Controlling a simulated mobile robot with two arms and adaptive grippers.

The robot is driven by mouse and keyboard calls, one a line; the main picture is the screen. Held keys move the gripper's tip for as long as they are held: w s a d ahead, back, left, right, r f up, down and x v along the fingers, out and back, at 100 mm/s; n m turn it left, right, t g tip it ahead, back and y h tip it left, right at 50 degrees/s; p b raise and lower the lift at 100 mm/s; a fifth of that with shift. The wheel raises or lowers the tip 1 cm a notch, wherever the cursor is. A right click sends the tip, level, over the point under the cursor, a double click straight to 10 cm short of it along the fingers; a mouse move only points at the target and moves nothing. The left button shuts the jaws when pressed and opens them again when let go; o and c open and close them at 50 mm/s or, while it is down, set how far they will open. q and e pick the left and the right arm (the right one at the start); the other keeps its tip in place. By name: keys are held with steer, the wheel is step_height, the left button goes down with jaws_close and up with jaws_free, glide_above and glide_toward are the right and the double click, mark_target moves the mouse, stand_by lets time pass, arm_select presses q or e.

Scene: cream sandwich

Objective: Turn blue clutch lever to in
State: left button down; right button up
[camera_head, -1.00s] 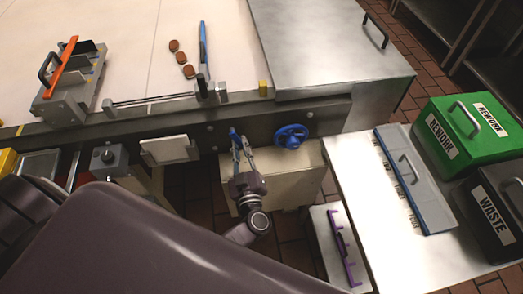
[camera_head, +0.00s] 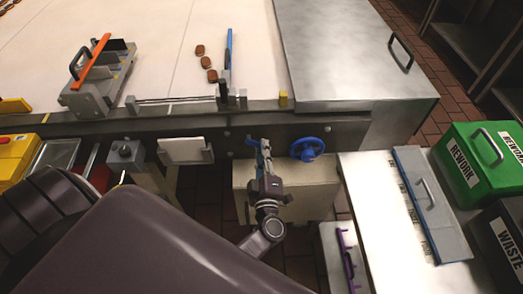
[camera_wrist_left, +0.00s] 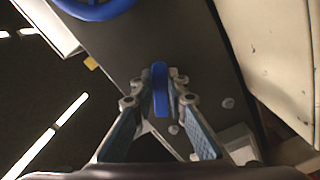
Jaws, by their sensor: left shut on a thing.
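The blue clutch lever (camera_head: 251,142) is on the dark front side of the machine, left of a blue handwheel (camera_head: 307,149). My left gripper (camera_head: 264,148) reaches up to it from below and is shut on it. In the left wrist view the blue lever (camera_wrist_left: 160,88) stands between the two fingertips (camera_wrist_left: 152,90), which close on it from both sides. The fingers hide part of the lever in the head view, and its pivot is hard to make out. My right gripper is not in view.
The blue handwheel is close to the right of my left gripper. A cream box (camera_head: 315,195) stands below. A white plate (camera_head: 183,150) sticks out to the left. A steel table (camera_head: 385,235) with a grey lidded tray and a green rework bin (camera_head: 484,160) is at right.

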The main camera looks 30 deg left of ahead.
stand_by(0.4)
arm_select(q)
steer(key=c, duration=1.9)
jaws_free()
steer(key=v, duration=0.7)
steer(key=shift+s+d, duration=0.2)
steer(key=shift+s, duration=0.05)
